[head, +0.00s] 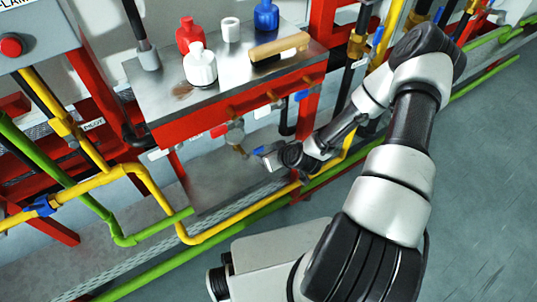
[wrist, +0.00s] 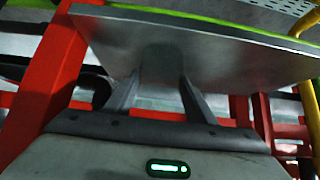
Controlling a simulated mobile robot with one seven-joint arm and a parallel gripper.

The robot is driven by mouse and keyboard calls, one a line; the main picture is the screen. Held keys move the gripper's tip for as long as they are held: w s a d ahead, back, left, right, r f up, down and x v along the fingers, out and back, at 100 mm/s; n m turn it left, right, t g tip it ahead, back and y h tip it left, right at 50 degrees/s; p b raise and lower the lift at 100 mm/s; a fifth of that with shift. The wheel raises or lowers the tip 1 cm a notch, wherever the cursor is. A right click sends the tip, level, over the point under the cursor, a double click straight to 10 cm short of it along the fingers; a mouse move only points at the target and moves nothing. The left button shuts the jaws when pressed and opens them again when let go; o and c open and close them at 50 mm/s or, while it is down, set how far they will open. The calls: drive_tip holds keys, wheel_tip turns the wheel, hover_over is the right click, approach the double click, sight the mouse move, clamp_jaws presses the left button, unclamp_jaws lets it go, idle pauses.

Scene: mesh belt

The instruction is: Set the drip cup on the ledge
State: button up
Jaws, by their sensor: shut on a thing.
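My gripper (head: 262,156) reaches in from the right below the front of the upper metal shelf, over the right part of the lower grey ledge (head: 215,185). In the wrist view my gripper (wrist: 160,88) has its two fingers apart around a dull grey rounded thing (wrist: 160,60), which I take to be the drip cup. The cup blends into the grey plate of the ledge (wrist: 235,48) behind it. I cannot tell whether the cup touches the ledge. In the head view the cup is too small or hidden to make out.
The upper shelf (head: 160,97) holds a red bottle (head: 188,36), a white bottle (head: 199,66), a small white pot (head: 231,29), a blue bottle (head: 266,16) and a wooden-handled brush (head: 279,46). A valve (head: 235,132) hangs close to my gripper. Yellow and green pipes (head: 215,232) run below the ledge.

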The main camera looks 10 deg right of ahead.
drive_tip(key=shift+f, duration=0.2)
drive_tip(key=shift+f, duration=0.15)
drive_tip(key=o, duration=1.1)
drive_tip(key=shift+r, duration=0.25)
drive_tip(key=p+v, duration=0.2)
drive_tip(key=v, duration=1)
drive_tip(key=shift+d+f+p, duration=0.1)
drive_tip(key=shift+p, duration=0.25)
